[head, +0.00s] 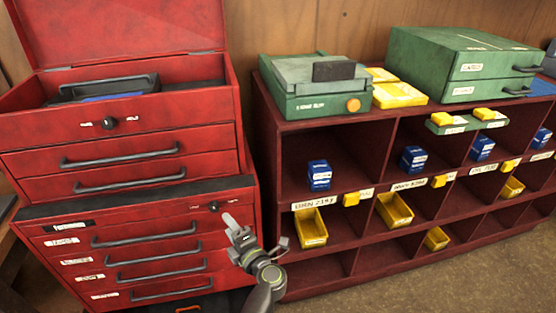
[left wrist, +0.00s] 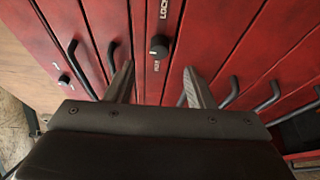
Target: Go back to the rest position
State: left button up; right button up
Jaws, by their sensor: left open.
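My left gripper (head: 236,228) is in front of the lower red tool cabinet, near its upper right corner, just below a black knob (head: 213,206). In the left wrist view its two fingers (left wrist: 160,85) stand apart with nothing between them. The black knob also shows in that view (left wrist: 159,45), beyond the fingertips and roughly between them. I cannot tell whether the gripper touches the cabinet, but a gap seems to show. The right gripper is in neither view.
The red tool cabinet (head: 143,212) has several closed drawers and a raised lid (head: 120,25). A dark red cubby shelf (head: 335,113) stands at right, holding blue boxes, yellow bins and green cases (head: 305,85). Bare floor (head: 450,275) shows at the lower right.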

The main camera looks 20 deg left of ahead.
pick_arm(q)
jog(key=s+d+f+m+t+h, duration=0.1)
jog(key=s+f+m+h, duration=0.3)
jog(key=f+m, duration=0.45)
jog(key=s+d+f+m+h, duration=0.1)
jog(key=s+f+m+h, duration=0.35)
jog(key=f, duration=0.65)
jog(key=s+d+f+m+t+h, duration=0.15)
jog(key=s+f+m+h, duration=0.25)
jog(key=f+m, duration=0.45)
jog(key=s+a+f+m+g+h, duration=0.1)
jog(key=s+f+m+g, duration=0.2)
jog(key=s+f+g, duration=0.3)
jog(key=s+f, duration=0.5)
jog(key=s, duration=0.4)
jog(key=shift+s+a+f, duration=0.15)
jog(key=shift+s+f, duration=0.15)
jog(key=s+a+f+m+g, duration=0.1)
jog(key=s+g, duration=0.1)
jog(key=s, duration=0.4)
jog(key=s+a+f+m+g, duration=0.1)
jog(key=s+f+g, duration=0.1)
jog(key=s, duration=0.4)
jog(key=s+a+f+m+g, duration=0.1)
jog(key=s+a+m+g, duration=0.1)
jog(key=s, duration=0.4)
jog(key=shift+s+f, duration=0.15)
jog(key=shift+f, duration=0.25)
jog(key=shift+c, duration=0.2)
